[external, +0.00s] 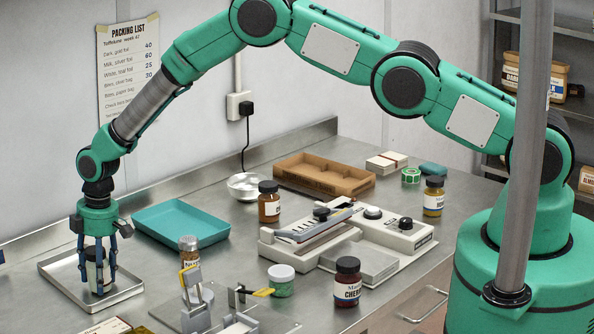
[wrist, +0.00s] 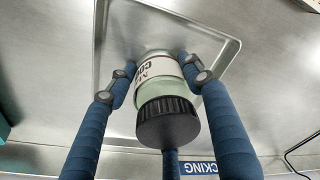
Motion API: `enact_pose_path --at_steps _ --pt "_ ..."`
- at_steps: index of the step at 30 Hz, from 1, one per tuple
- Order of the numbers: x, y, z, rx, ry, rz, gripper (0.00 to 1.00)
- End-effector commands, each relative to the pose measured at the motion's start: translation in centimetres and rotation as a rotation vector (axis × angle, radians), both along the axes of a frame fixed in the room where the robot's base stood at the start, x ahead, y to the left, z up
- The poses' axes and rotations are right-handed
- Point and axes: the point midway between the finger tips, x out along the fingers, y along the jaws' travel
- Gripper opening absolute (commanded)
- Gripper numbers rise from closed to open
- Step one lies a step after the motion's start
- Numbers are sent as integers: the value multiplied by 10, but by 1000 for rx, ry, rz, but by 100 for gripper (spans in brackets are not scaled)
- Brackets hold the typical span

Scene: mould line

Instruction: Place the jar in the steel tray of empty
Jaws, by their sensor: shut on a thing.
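My gripper (external: 98,278) is at the steel tray (external: 62,271) at the left of the bench in the external view. Its blue fingers are shut around a pale green jar with a dark lid (wrist: 167,122). The jar also shows between the fingers in the external view (external: 94,272). It is upright and over the tray's inside. Its white label shows only in part in the wrist view. The steel tray (wrist: 232,45) lies behind the jar there. I cannot tell whether the jar's base touches the tray floor.
A teal tray (external: 180,222) stands right of the steel tray. Other jars, a sealing machine (external: 325,250) and a brown cardboard tray (external: 325,177) fill the middle and back.

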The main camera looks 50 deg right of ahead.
Motion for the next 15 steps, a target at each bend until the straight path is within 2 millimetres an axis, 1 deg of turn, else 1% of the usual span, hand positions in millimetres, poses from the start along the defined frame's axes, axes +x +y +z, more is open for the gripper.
enact_pose_path --at_steps 6,11,12,14,15 --pt "1 0 1 0 -1 0 16" --pt "1 0 -3 0 -1 0 16" --pt "0 0 -2 1 -1 0 56" --pt "0 0 -2 1 -1 0 68" --pt "0 0 -2 1 -1 0 70"
